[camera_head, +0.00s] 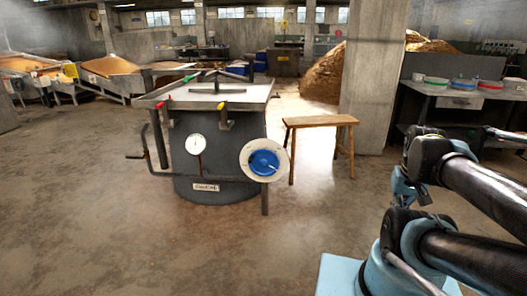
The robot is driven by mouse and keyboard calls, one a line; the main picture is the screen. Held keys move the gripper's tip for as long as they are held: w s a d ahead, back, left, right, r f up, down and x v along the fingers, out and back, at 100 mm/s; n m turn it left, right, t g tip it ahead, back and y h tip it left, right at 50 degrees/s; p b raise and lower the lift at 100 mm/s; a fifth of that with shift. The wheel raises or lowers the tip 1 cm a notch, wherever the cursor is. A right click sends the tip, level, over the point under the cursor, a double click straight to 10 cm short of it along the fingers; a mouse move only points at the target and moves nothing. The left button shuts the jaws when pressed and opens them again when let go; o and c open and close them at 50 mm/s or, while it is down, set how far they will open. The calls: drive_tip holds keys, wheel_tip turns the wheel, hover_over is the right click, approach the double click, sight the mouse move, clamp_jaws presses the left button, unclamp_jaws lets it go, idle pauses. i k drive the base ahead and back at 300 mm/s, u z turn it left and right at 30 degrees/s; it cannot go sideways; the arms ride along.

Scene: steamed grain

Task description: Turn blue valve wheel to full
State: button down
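The blue valve wheel (264,162) sits in front of a round pale dial plate (247,171) on the front right of a dark cylindrical steamer vat (219,186). The marks on the dial plate are too small to read. A white gauge (196,145) is mounted to the left of the wheel. My arm fills the lower right, well to the right of the vat and apart from the wheel. Part of my gripper may show near the arm's left edge, but its fingertips cannot be made out. Nothing of mine touches the wheel.
A wooden stool (320,121) stands just right of the vat. A crank handle (137,157) juts out at its left. A concrete pillar (372,75) and a workbench (450,90) with bowls stand at the right. The floor (150,240) before the vat is clear.

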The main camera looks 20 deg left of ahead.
sight(264, 162)
drive_tip(key=u, duration=0.15)
drive_tip(key=i, duration=1.4)
drive_tip(key=u, duration=0.35)
